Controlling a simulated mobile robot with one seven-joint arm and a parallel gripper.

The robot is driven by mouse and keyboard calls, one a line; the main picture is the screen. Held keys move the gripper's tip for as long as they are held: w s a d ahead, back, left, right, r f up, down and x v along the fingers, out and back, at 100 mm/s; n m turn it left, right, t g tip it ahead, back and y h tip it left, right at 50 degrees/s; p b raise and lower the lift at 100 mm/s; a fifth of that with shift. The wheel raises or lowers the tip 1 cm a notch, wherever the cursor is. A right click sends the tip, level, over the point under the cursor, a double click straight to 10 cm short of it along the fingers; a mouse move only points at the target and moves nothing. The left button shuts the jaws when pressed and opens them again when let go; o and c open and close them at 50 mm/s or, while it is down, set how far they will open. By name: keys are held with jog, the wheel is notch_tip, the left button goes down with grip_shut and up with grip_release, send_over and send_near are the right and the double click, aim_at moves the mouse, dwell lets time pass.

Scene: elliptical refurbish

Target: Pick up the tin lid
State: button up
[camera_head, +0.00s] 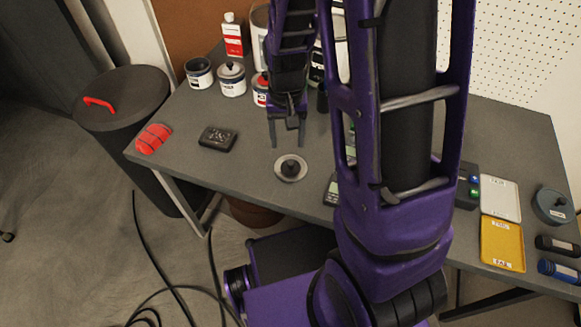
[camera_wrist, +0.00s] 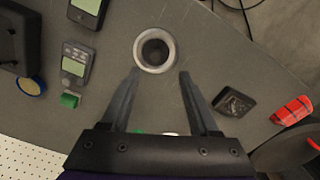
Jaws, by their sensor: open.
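The tin lid (camera_head: 290,168) is a round, pale grey disc with a dark knob in its middle. It lies flat on the grey table near the front edge. In the wrist view the lid (camera_wrist: 155,49) is just beyond the fingertips and nearly centred between them. My gripper (camera_head: 287,143) points down, open and empty, and appears behind the lid in the head view. Its two dark fingers (camera_wrist: 160,72) also show in the wrist view, spread apart with nothing between them. The fingers do not appear to touch the lid.
A black box (camera_head: 217,138) and a red striped object (camera_head: 153,138) lie to the left. Several tins, including a lidded one (camera_head: 231,80), stand at the back. A yellow tray (camera_head: 502,244) and a white tray (camera_head: 500,198) lie at the right. The table around the lid is clear.

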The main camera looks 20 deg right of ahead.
aim_at(291, 162)
notch_tip(291, 162, down, 3)
jog(key=shift+r, duration=0.1)
jog(key=f, duration=0.1)
jog(key=f+b, duration=0.1)
jog(key=f, duration=0.1)
jog(key=d+f, duration=0.1)
jog(key=f, duration=0.1)
jog(key=shift+s+f+b, duration=0.1)
jog(key=shift+f+b, duration=0.05)
jog(key=shift+b, duration=0.25)
jog(key=shift+a, duration=0.1)
grip_shut()
